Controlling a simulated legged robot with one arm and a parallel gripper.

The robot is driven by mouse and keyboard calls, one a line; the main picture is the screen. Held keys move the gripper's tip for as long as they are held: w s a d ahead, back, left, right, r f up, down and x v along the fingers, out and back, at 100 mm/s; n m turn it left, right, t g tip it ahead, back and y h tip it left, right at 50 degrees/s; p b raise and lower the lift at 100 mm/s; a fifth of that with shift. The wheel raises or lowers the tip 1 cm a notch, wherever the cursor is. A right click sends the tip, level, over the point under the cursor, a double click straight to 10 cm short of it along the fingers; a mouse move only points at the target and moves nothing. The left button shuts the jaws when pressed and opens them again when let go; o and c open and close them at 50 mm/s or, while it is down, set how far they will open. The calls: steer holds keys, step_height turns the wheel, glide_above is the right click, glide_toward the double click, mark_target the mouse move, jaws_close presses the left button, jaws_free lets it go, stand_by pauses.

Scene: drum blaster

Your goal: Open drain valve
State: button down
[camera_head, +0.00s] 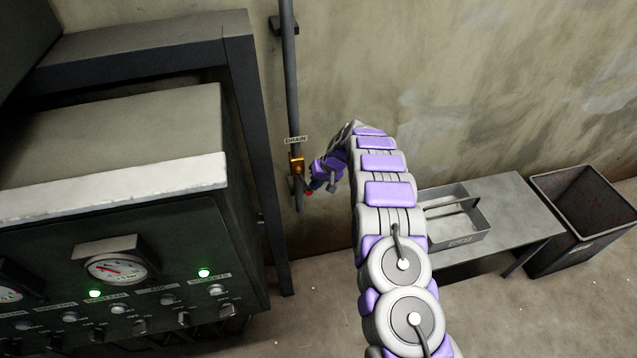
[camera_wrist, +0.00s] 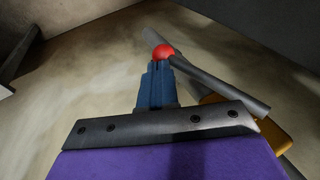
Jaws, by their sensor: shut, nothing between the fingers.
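The drain valve (camera_head: 296,162) is a brass body on a vertical grey pipe (camera_head: 290,90), under a small DRAIN label (camera_head: 296,140). In the wrist view, its orange-brass body (camera_wrist: 270,125) shows at the lower right, partly hidden by my wrist. A grey lever (camera_wrist: 220,84) slants up to a red ball knob (camera_wrist: 163,51). My gripper (camera_wrist: 159,68) has blue fingers, shut with nothing between them. Their tips overlap the lower edge of the knob in the picture; I cannot tell if they touch. In the head view, my gripper (camera_head: 314,186) is beside the pipe, just below the brass body.
A dark control cabinet (camera_head: 110,260) with gauges and green lights stands at the left, beside a dark frame post (camera_head: 257,150). A metal tray (camera_head: 482,222) sits on a low table (camera_head: 525,215) at the right. An open bin (camera_head: 580,250) stands beyond.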

steer(key=shift+s+a+f, duration=0.35)
steer(key=shift+a+f, duration=0.25)
steer(key=shift+a, duration=0.15)
steer(key=shift+s+f, duration=0.1)
steer(key=shift+f, duration=0.05)
steer(key=shift+w+d, duration=0.2)
steer(key=shift+d, duration=0.05)
steer(key=w+d+p, duration=0.1)
steer(key=w+d, duration=0.1)
steer(key=d, duration=1.1)
steer(key=shift+w+d+r+p, duration=0.25)
steer(key=shift+w+r+p, duration=0.1)
steer(key=shift+r, duration=0.1)
steer(key=shift+a, duration=0.15)
